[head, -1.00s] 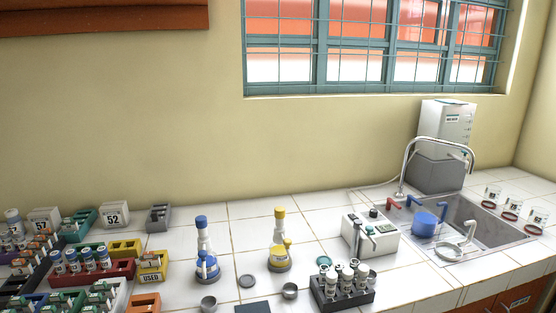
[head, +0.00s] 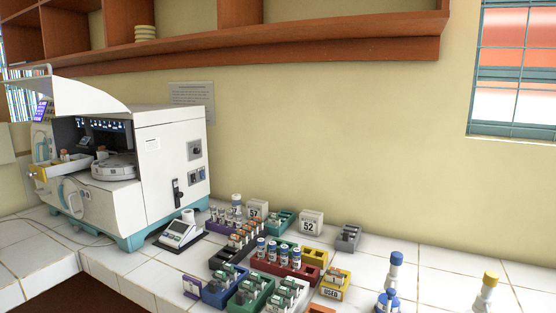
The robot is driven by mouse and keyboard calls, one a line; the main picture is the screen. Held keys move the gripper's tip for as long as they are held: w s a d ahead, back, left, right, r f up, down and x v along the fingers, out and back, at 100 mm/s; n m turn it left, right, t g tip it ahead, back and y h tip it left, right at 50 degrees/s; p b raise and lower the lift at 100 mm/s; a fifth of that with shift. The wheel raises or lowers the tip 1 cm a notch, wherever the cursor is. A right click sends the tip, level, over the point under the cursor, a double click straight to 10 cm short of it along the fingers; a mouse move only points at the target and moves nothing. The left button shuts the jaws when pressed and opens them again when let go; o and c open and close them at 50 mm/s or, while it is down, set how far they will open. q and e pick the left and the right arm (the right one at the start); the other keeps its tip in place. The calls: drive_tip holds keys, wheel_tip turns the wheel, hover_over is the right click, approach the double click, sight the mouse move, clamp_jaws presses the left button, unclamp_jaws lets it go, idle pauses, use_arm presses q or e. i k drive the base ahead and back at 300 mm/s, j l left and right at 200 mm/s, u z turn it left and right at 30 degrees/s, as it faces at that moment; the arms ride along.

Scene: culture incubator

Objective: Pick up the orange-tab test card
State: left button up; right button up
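Several small cards or tubes with orange-brown tops (head: 246,232) stand in a dark rack among the colored racks on the counter. They are too small to tell which, if any, is the orange-tab test card. Blue (head: 212,297), green (head: 240,308) and white racks at the front hold several small upright cards with pale and green parts. Neither of my grippers is in view.
A white incubator (head: 160,165) with its lid raised stands at the left. A small white device (head: 180,234) sits before it. A red rack (head: 262,264) holds blue-capped vials, beside a yellow "USED" bin (head: 331,293). Blue-topped (head: 395,272) and yellow-topped bottles stand right. A shelf (head: 300,62) hangs above.

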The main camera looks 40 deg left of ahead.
sight(65, 158)
drive_tip(key=u, duration=2.55)
drive_tip(key=i+j, duration=0.35)
drive_tip(key=i+j+u, duration=0.15)
drive_tip(key=i+j, duration=0.15)
drive_tip(key=i, duration=0.3)
